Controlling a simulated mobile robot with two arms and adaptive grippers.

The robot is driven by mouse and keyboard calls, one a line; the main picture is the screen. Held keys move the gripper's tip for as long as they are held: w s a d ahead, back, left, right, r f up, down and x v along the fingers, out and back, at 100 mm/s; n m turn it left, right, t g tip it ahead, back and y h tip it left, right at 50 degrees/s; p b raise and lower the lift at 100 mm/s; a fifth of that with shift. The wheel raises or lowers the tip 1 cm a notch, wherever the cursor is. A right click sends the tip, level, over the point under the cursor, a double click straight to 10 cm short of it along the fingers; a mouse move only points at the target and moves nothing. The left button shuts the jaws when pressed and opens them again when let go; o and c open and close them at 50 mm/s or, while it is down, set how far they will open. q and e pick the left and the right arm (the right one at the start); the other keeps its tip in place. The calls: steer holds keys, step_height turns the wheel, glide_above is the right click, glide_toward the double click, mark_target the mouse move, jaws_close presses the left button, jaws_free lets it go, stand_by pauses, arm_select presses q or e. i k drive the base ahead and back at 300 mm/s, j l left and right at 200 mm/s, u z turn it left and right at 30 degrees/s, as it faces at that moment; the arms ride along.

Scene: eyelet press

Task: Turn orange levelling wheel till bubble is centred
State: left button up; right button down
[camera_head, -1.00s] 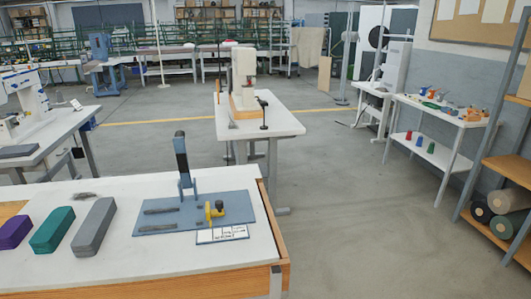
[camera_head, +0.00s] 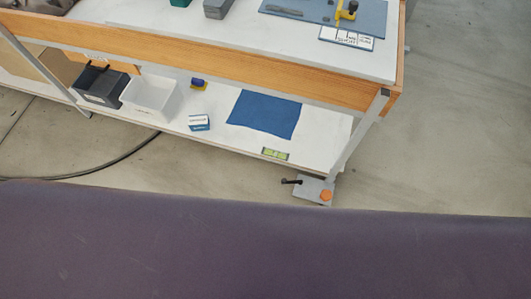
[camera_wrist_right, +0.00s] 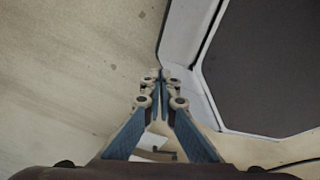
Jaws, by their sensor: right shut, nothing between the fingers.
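The orange levelling wheel (camera_head: 326,195) sits on a grey foot plate (camera_head: 308,188) on the floor, below the bench's right front leg. A dark handle-like part sticks out at the plate's left. A green spirit level (camera_head: 275,154) lies on the white lower shelf, near its front edge; its bubble is too small to read. My right gripper (camera_wrist_right: 161,77) is shut and empty, over bare floor in the right wrist view. Neither wheel nor level can be made out there. Neither gripper shows in the head view.
The lower shelf (camera_head: 325,142) carries a blue cloth (camera_head: 264,114), a small blue-and-white box (camera_head: 199,122), a white bin (camera_head: 150,98) and a black bin (camera_head: 101,86). A dark cable (camera_head: 120,157) lies on the floor at left. Floor right of the foot plate is clear.

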mark_target(326, 195)
steer(key=k+l, duration=0.1)
steer(key=l, duration=0.3)
steer(key=k+l+u, duration=0.1)
steer(key=l, duration=0.35)
steer(key=k+l, duration=0.1)
steer(key=l, duration=0.3)
